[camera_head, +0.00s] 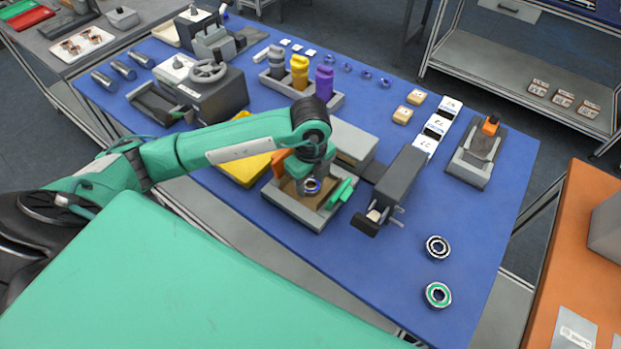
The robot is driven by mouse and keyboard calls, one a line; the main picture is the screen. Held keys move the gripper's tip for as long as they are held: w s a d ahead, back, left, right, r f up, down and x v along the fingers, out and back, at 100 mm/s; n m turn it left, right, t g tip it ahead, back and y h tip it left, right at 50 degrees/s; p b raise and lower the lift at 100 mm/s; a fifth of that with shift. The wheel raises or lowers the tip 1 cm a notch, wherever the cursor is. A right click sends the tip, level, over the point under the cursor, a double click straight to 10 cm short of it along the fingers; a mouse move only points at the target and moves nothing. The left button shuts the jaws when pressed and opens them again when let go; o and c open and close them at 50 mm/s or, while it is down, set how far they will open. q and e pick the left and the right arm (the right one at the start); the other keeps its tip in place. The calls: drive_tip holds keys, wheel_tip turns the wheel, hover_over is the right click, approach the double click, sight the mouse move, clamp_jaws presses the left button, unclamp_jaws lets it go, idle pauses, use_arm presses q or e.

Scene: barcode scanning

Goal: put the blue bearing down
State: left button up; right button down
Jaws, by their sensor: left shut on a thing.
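My left gripper (312,182) points down over a grey tray-like fixture (297,213) near the middle of the blue table. It is shut on the blue bearing (312,186), a small ring with a blue inner band, at the fixture's brown inside. I cannot tell whether the bearing touches the fixture's floor. The arm's wrist hides part of the fixture. My right gripper is not in view.
A grey scanner-like device (395,185) stands right of the fixture. A dark bearing (437,247) and a green bearing (438,295) lie on the blue table (478,235) at the right front. A yellow tray (243,168) sits left, partly behind my arm. The right front has free room.

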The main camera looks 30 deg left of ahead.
sight(311, 184)
use_arm(q)
drive_tip(key=shift+f, duration=0.2)
drive_tip(key=o, duration=1.1)
drive_tip(key=shift+r, duration=0.1)
drive_tip(key=shift+c, duration=0.2)
drive_tip(key=shift+r, duration=0.6)
wheel_tip(311, 184, up, 11)
drive_tip(key=b, duration=0.2)
